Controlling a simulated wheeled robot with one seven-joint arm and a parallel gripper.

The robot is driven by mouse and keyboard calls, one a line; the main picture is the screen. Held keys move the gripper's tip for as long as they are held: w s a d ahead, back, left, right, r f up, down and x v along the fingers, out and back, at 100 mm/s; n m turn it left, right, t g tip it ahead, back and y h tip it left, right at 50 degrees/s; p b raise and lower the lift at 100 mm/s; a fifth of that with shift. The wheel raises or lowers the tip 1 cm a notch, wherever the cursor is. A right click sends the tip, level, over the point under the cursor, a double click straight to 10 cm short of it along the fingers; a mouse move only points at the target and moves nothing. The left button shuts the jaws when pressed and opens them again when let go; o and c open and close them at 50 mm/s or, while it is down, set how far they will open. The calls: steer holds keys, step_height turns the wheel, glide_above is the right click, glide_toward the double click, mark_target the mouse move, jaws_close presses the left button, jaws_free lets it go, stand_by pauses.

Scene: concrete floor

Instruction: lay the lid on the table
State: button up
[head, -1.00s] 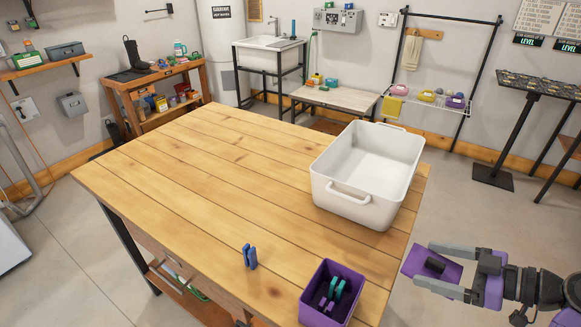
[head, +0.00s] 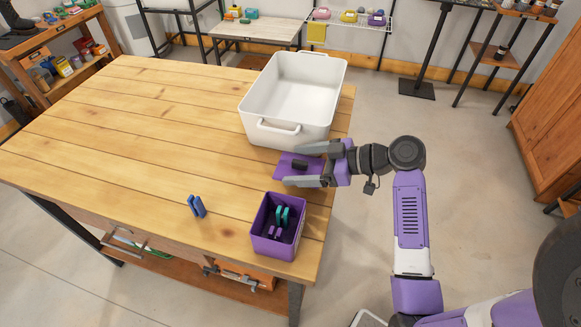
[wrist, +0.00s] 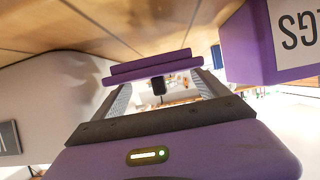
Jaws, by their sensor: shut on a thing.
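The purple lid (head: 285,167) with a black knob is between the fingers of my gripper (head: 302,167), which is shut on it. It is at the table's right side, between the white bin and the purple box; I cannot tell whether it touches the wood. In the wrist view the lid (wrist: 150,68) spans between the fingers, with the knob showing below it. The wooden table (head: 120,130) fills the left and middle of the head view. The open purple box (head: 273,252) stands at the table's front right corner, holding green and purple clips.
A white bin (head: 262,132) stands just behind the lid, at the table's back right. A blue clip (head: 197,206) stands left of the purple box. The table's left and middle are clear. Lettering shows on the box (wrist: 245,45) in the wrist view.

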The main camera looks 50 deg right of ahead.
mark_target(291, 171)
steer(key=shift+w+a, duration=0.25)
steer(key=shift+w, duration=0.35)
steer(key=shift+w+a+r, duration=0.1)
steer(key=shift+w+a, duration=0.15)
steer(key=shift+w, duration=0.3)
step_height(291, 171, down, 3)
steer(key=shift+s+r+p, duration=0.1)
steer(key=shift+r+p, duration=0.1)
steer(key=shift+p, duration=0.15)
steer(key=shift+d+f, duration=0.1)
steer(key=shift+f, duration=0.45)
steer(key=o, duration=1.2)
steer(key=shift+f, duration=0.1)
